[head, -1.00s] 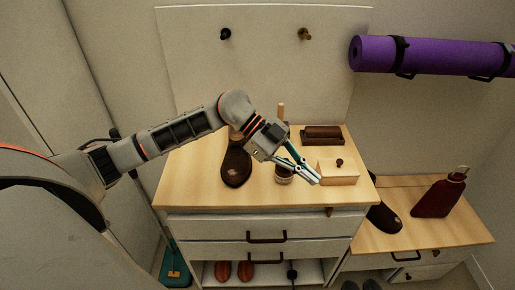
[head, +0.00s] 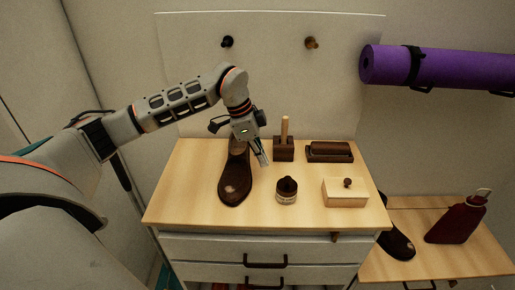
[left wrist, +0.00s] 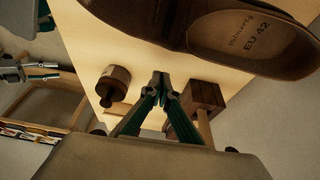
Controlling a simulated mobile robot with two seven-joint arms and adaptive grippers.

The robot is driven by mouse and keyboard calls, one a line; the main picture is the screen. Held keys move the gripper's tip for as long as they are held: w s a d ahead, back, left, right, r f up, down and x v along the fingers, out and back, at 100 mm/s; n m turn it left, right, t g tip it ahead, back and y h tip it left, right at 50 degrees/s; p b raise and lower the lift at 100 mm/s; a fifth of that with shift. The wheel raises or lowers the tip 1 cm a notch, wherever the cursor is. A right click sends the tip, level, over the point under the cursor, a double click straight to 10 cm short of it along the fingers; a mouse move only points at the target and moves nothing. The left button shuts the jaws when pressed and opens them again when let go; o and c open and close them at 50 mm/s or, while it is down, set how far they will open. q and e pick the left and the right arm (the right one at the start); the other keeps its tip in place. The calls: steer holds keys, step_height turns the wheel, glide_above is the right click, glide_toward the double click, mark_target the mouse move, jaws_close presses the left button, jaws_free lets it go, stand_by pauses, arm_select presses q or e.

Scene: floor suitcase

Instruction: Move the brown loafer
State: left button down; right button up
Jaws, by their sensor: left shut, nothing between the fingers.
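One brown loafer (head: 235,188) lies on the wooden cabinet top, toe toward the front. Its open collar and insole, printed EU 42, show large in the left wrist view (left wrist: 240,40). My left gripper (head: 264,162) points down just right of the loafer's heel end, partly covering it. Its fingertips are together and empty in the left wrist view (left wrist: 160,82), apart from the shoe in that picture. Another brown loafer (head: 398,243) lies on the lower bench at right, partly hidden by the cabinet. What looks like my right gripper (left wrist: 45,72) shows at the left wrist view's left edge.
A round dark-lidded jar (head: 287,191), a block with an upright wooden handle (head: 284,150), a dark brush (head: 330,152) and a pale wooden box (head: 345,193) stand right of the loafer. A red bottle (head: 458,218) stands on the bench. The cabinet top's front strip is clear.

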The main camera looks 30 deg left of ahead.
mark_target(236, 161)
arm_select(q)
steer(key=shift+x, duration=1.1)
steer(key=shift+s+a+f, duration=0.1)
steer(key=shift+a+f, duration=0.1)
steer(key=shift+f, duration=0.15)
steer(key=a, duration=0.1)
steer(key=s+a, duration=0.1)
steer(key=shift+s+a+r, duration=0.2)
steer(key=shift+s+a, duration=0.1)
steer(key=shift+s, duration=0.05)
steer(key=shift+a, duration=0.1)
steer(key=shift+s, duration=0.1)
arm_select(e)
steer(key=shift+w+r, duration=0.25)
steer(key=shift+w, duration=0.25)
arm_select(q)
steer(key=shift+a, duration=0.15)
arm_select(e)
steer(key=shift+s, duration=0.1)
